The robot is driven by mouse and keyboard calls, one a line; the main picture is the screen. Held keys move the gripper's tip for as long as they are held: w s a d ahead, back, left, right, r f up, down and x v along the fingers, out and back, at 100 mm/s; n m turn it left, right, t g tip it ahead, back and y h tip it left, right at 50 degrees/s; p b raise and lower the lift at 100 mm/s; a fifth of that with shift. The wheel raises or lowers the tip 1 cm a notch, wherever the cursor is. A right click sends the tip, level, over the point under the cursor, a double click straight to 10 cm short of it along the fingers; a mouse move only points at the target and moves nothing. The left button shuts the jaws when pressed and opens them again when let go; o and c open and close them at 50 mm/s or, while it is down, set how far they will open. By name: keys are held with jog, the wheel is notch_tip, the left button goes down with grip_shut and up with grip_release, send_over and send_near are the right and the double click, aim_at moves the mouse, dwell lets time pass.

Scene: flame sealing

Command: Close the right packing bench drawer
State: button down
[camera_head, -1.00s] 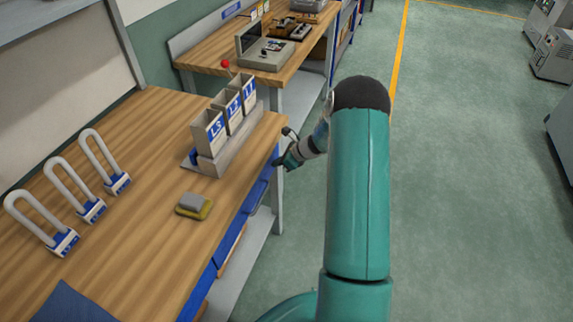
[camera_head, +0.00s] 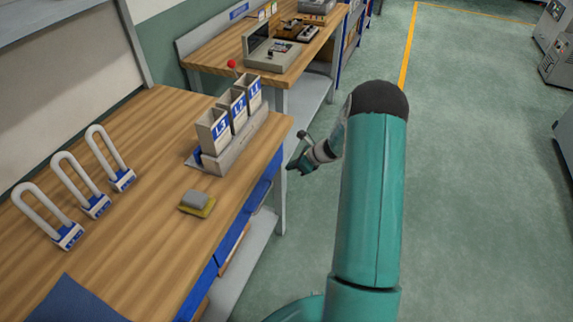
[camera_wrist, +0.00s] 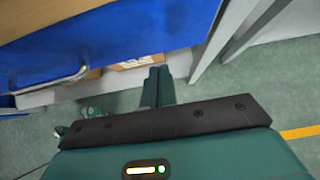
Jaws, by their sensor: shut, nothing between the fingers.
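The packing bench (camera_head: 140,215) has blue drawer fronts below its wooden top. The far blue drawer front (camera_head: 262,188) is under the top's right edge and shows only as a narrow strip. In the wrist view, a blue drawer front (camera_wrist: 150,35) with a metal bar handle (camera_wrist: 62,84) fills the upper left. I cannot tell whether it is fully closed. My gripper (camera_head: 294,165) is beside the bench's far right corner, apart from the edge. The wrist view shows its two green fingers (camera_wrist: 158,85) together, empty, to the right of the handle and not visibly touching the drawer.
A grey bench leg (camera_head: 280,200) and a lower shelf (camera_head: 245,255) stand near my gripper. A rack of labelled bins (camera_head: 228,130), padlock shapes (camera_head: 82,185) and a small sponge-like block (camera_head: 197,203) are on the bench.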

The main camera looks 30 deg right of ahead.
jog(key=v, duration=1)
jog(key=s+a+r+n+g, duration=0.1)
jog(key=s+a+r+n, duration=0.1)
jog(key=a+r+n, duration=0.3)
jog(key=s+a+r+n+g+h, duration=0.1)
jog(key=s+a+r+n, duration=0.1)
jog(key=a+r+n, duration=0.4)
jog(key=s+a+r+n+g, duration=0.1)
jog(key=s+a+r+n, duration=0.15)
jog(key=a+r, duration=0.5)
jog(key=s+a+r+n+h, duration=0.1)
jog(key=s+a+r+n, duration=0.2)
jog(key=s+n, duration=0.2)
jog(key=s+a+r+n+t+h, duration=0.1)
jog(key=s+a+r+n+h, duration=0.1)
jog(key=s, duration=0.6)
jog(key=s+a+r+n+h, duration=0.1)
jog(key=s+a+r+n, duration=0.2)
jog(key=s+n, duration=0.4)
jog(key=shift+a+r+n+t+h, duration=0.3)
jog(key=shift+r+n, duration=0.05)
jog(key=shift+r, duration=0.5)
jog(key=shift+a, duration=0.15)
